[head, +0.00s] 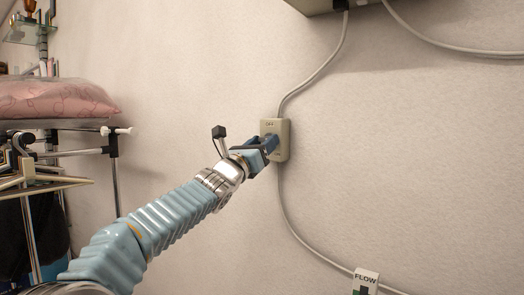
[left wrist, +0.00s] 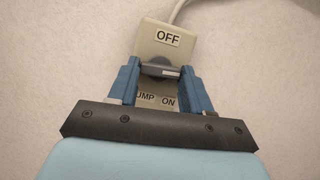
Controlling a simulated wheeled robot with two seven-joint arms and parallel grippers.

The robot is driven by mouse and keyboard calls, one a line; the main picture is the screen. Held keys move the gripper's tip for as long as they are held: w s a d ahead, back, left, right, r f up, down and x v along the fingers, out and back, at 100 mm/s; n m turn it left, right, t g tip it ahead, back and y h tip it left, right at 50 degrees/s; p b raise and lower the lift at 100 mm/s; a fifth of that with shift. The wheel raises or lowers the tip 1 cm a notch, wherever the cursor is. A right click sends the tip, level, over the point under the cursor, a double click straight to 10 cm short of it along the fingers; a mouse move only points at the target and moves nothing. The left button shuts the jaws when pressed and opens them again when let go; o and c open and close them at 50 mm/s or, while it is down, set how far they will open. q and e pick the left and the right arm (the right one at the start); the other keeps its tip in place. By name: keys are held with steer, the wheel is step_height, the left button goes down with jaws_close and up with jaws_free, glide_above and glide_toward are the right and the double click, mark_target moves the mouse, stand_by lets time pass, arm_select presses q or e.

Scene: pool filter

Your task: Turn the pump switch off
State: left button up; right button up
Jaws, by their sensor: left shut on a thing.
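The pump switch is a beige wall box (head: 283,141) with a grey cable running into it from above and out below. In the left wrist view the box (left wrist: 150,38) carries an OFF label at its upper end and a partly covered PUMP ON label at its lower end. A dark switch knob (left wrist: 156,70) sits between the labels. My left gripper (left wrist: 162,76) has its blue fingers on both sides of the knob and is shut on it. In the head view my left gripper (head: 266,146) covers part of the box front. My right gripper is not in view.
A box (head: 318,5) is on the wall above. A rack with a pink cushion (head: 60,99) stands at left. The wall around the switch is clear.

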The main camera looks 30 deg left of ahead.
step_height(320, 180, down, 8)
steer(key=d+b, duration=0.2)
steer(key=b, duration=0.6)
arm_select(q)
steer(key=n+g+y+p, duration=0.1)
steer(key=n+y, duration=0.1)
steer(key=n, duration=0.4)
steer(key=n+g+y+p, duration=0.1)
steer(key=n+g+y, duration=0.1)
steer(key=n, duration=0.4)
steer(key=d+r+n+g+y+p, duration=0.1)
steer(key=n+y+p, duration=0.1)
steer(key=n, duration=0.5)
steer(key=shift+g+y, duration=0.3)
steer(key=shift+g, duration=0.1)
steer(key=shift+n+p, duration=0.55)
steer(key=shift+n, duration=0.25)
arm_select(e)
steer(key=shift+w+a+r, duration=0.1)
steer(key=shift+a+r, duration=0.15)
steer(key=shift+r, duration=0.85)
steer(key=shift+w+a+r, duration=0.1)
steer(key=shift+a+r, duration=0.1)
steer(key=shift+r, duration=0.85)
arm_select(q)
steer(key=shift+f, duration=0.1)
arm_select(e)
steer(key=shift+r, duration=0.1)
